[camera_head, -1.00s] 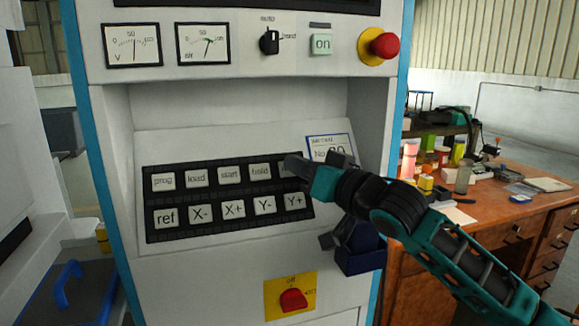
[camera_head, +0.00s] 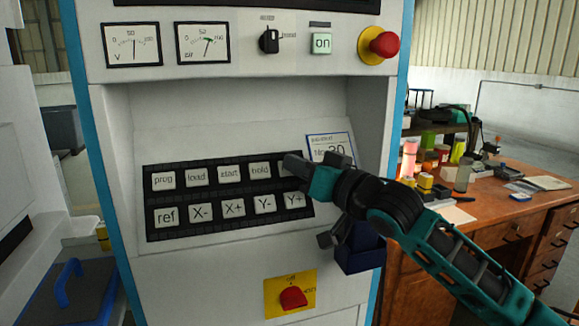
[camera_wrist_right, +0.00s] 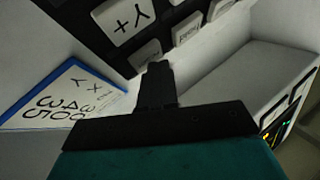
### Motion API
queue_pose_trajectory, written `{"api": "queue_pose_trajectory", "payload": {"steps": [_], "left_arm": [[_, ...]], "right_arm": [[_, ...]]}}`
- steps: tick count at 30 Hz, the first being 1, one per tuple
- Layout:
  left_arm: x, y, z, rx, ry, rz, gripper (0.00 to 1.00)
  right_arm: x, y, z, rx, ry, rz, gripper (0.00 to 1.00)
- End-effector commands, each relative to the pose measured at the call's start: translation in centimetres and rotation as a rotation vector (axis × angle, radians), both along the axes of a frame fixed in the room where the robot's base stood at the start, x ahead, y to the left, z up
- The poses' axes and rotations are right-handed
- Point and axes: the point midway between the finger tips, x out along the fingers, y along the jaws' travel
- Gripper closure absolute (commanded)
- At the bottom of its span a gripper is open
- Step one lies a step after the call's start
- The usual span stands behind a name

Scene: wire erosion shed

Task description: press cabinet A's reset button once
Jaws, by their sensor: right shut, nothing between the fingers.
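Cabinet A's key panel (camera_head: 230,233) carries two rows of white keys. The top row reads prog, load, start, hold (camera_head: 260,170), then a fifth key, probably reset, mostly hidden behind my right gripper (camera_head: 290,162). My right gripper is shut and empty, its tips over the top right corner of the panel. In the right wrist view, the shut fingers (camera_wrist_right: 158,72) overlap the edge of a white key (camera_wrist_right: 146,54) beside the Y+ key (camera_wrist_right: 122,18); its label is not readable. I cannot tell whether the tips touch it. My left gripper is not in view.
A blue-edged card (camera_head: 330,146) stands right of the panel, close to my gripper. Above are a green "on" button (camera_head: 321,41) and a red emergency knob (camera_head: 384,44). A red rotary switch (camera_head: 292,298) sits below. A cluttered wooden desk (camera_head: 480,225) stands at right.

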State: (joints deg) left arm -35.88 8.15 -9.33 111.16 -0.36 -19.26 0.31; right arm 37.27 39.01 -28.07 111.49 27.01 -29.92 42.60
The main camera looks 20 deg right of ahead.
Motion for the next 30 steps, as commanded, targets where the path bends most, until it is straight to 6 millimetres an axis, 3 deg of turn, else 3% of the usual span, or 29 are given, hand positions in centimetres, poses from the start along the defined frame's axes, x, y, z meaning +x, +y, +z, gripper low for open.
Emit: {"api": "queue_pose_trajectory", "payload": {"steps": [30], "left_arm": [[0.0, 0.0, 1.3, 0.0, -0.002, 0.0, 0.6]], "right_arm": [[-1.2, -0.1, 0.8, 0.0, 0.002, -0.001, 1.0]]}}
